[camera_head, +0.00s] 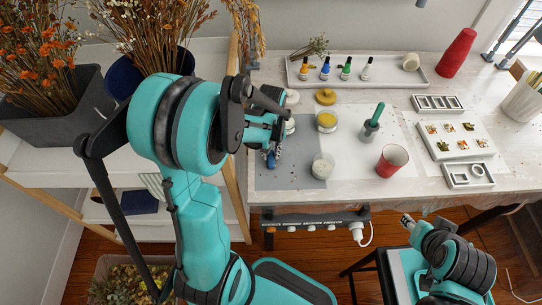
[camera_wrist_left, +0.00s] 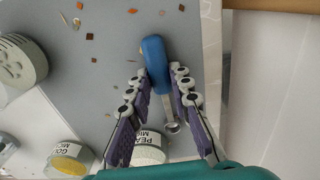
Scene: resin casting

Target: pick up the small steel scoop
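The small steel scoop (camera_wrist_left: 156,62) has a blue handle and a small steel bowl. It lies on the grey mat in the left wrist view, bowl toward my wrist. In the head view its blue handle (camera_head: 271,159) shows just below my left gripper (camera_head: 268,148). In the left wrist view my left gripper (camera_wrist_left: 162,76) has its purple-padded fingers apart, one on each side of the handle. Narrow gaps seem to show beside the handle, so no firm grip is visible. My right gripper (camera_head: 407,219) is at the lower right, off the table; its fingers are unclear.
Near the scoop are a white-labelled jar (camera_wrist_left: 150,148) and a gold mica jar (camera_wrist_left: 68,160). The grey mat (camera_head: 290,180) also holds a clear jar (camera_head: 322,166). A red cup (camera_head: 391,162) and a green-handled tool (camera_head: 375,116) stand farther right. A bottle tray (camera_head: 300,82) is behind.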

